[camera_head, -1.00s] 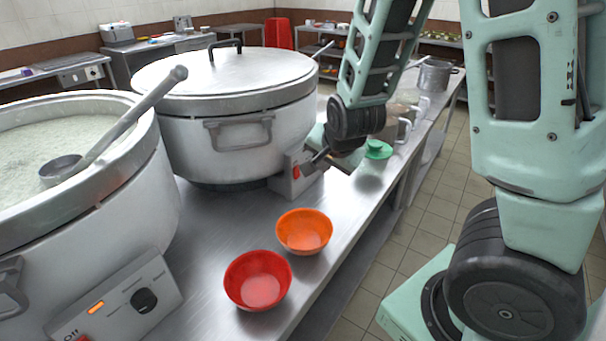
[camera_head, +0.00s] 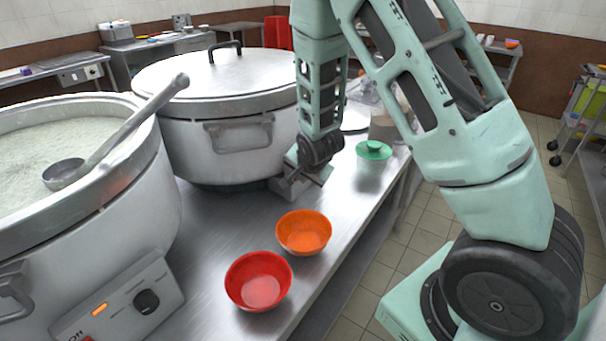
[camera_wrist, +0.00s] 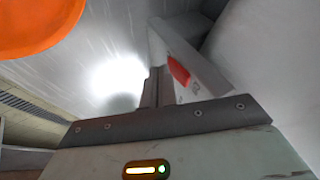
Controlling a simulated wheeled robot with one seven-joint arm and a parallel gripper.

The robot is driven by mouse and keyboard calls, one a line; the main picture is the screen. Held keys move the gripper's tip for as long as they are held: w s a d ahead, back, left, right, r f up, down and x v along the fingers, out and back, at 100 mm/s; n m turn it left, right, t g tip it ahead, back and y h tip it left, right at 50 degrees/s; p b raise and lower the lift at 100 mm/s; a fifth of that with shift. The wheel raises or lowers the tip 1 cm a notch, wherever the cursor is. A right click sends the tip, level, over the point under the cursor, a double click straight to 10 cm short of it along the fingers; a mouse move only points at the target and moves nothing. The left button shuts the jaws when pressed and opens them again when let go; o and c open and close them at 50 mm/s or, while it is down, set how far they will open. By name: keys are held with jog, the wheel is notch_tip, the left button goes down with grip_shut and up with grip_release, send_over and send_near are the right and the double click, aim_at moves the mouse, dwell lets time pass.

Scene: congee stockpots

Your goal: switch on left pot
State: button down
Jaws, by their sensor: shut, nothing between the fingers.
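An open pot of congee (camera_head: 85,215) with a ladle (camera_head: 120,135) stands at the near left in the head view. Its panel has a glowing orange light (camera_head: 99,309), a black knob (camera_head: 146,301) and a red switch cut by the lower edge. A lidded pot (camera_head: 225,90) stands behind it to the right. That pot's control box (camera_head: 280,186) is mostly hidden behind my gripper (camera_head: 318,178). In the wrist view, my gripper's shut fingers (camera_wrist: 158,86) are empty, close beside the box's red switch (camera_wrist: 179,70). I cannot tell whether they touch it.
An orange bowl (camera_head: 304,232) and a red bowl (camera_head: 258,281) sit on the steel counter (camera_head: 210,225). Tiled floor is open at the right.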

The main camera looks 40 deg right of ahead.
jog(key=shift+w+f, duration=0.1)
jog(key=shift+f, duration=0.05)
jog(key=shift+w+a+t+b, duration=0.1)
jog(key=shift+t+b, duration=0.2)
jog(key=shift+b, duration=0.4)
